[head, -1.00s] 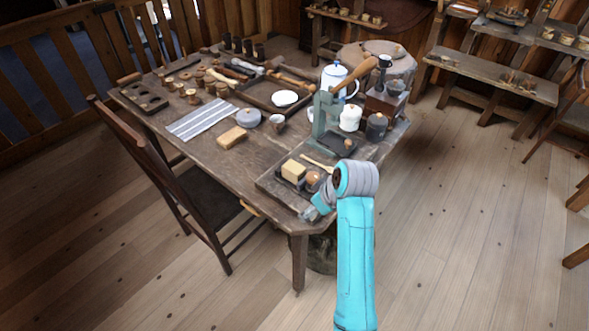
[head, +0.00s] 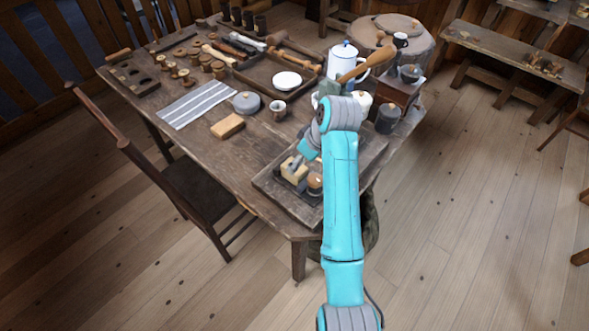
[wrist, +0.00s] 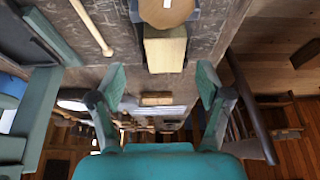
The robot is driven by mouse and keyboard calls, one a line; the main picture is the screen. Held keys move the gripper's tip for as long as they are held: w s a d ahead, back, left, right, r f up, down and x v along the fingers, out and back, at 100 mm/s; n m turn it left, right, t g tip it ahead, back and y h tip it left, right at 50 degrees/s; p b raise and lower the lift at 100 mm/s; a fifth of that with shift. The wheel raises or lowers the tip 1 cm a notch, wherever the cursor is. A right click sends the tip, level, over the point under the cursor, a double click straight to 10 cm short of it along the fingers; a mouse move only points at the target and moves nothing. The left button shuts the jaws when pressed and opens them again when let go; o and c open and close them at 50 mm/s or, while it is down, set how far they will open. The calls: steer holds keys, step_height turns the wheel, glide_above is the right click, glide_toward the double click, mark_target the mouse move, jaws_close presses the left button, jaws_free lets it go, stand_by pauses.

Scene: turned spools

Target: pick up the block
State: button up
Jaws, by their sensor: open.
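A pale wooden block (head: 289,174) sits on the dark tray (head: 272,184) near the table's front corner, partly hidden by my gripper. In the wrist view this block (wrist: 165,50) lies ahead of the fingers, close beside a round wooden piece (wrist: 165,12). The round piece also shows in the head view (head: 315,181). My gripper (wrist: 161,82) is open and empty, its fingers spread wider than the block. In the head view my gripper (head: 298,163) is over the tray at the block. A second tan block (head: 228,126) lies apart on the bare table.
A striped cloth (head: 196,104), a grey lidded pot (head: 246,102) and a small cup (head: 278,109) stand farther back. A white pot (head: 342,60), a grinder (head: 398,88) and a dark canister (head: 388,118) stand at the right. A chair (head: 180,180) is at the left side.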

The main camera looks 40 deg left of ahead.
steer(key=shift+s+x, duration=0.15)
steer(key=shift+x, duration=1.4)
steer(key=shift+s+x, duration=0.15)
steer(key=shift+x, duration=1.45)
steer(key=c, duration=1.3)
